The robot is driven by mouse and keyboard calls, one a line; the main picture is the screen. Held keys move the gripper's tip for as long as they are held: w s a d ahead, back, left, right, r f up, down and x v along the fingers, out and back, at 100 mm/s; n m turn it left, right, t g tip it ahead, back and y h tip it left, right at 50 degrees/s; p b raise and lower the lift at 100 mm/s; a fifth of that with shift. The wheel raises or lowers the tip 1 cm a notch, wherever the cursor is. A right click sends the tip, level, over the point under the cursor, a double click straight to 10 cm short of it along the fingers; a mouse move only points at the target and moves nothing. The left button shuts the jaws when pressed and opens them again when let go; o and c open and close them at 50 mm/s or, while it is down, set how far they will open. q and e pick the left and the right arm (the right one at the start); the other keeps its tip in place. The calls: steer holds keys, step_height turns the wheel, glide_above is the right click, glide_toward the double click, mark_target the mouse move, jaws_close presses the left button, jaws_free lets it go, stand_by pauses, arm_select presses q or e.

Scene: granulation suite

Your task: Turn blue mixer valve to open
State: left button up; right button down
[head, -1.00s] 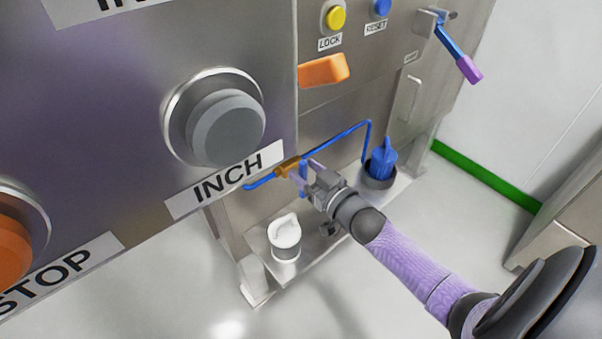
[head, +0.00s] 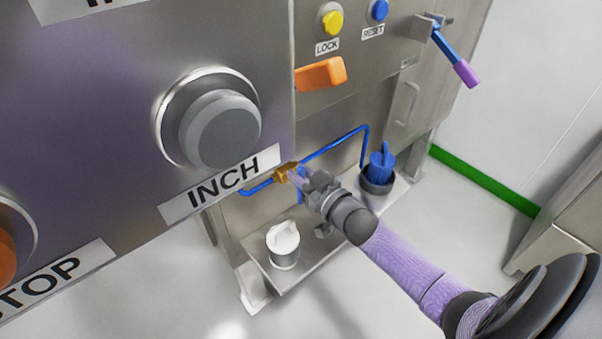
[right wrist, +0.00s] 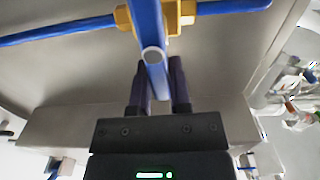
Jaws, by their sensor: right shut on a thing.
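In the right wrist view the two dark fingers (right wrist: 160,70) stand either side of the handle, just below the brass body (right wrist: 189,13). In the head view the gripper hides most of the handle, so its exact angle is hard to tell. My left gripper is not in view.
The INCH button (head: 220,128) and its panel fill the left foreground. An orange handle (head: 321,73) is above.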

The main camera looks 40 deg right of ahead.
steer(key=shift+a+n, duration=0.1)
steer(key=shift+n, duration=0.2)
steer(key=shift+s+a+f+n+b, duration=0.15)
steer(key=shift+a+f+n, duration=0.4)
steer(key=shift+n, duration=2.3)
steer(key=shift+w+a+f+n+b, duration=0.1)
steer(key=shift+a+f+n+b, duration=0.3)
steer(key=shift+n, duration=2.5)
steer(key=shift+s+a+f+n+b, duration=0.1)
steer(key=shift+a+f+n, duration=0.6)
steer(key=shift+n, duration=2.15)
steer(key=shift+d+f, duration=0.1)
steer(key=c, duration=0.6)
jaws_free()
steer(key=shift+o, duration=0.2)
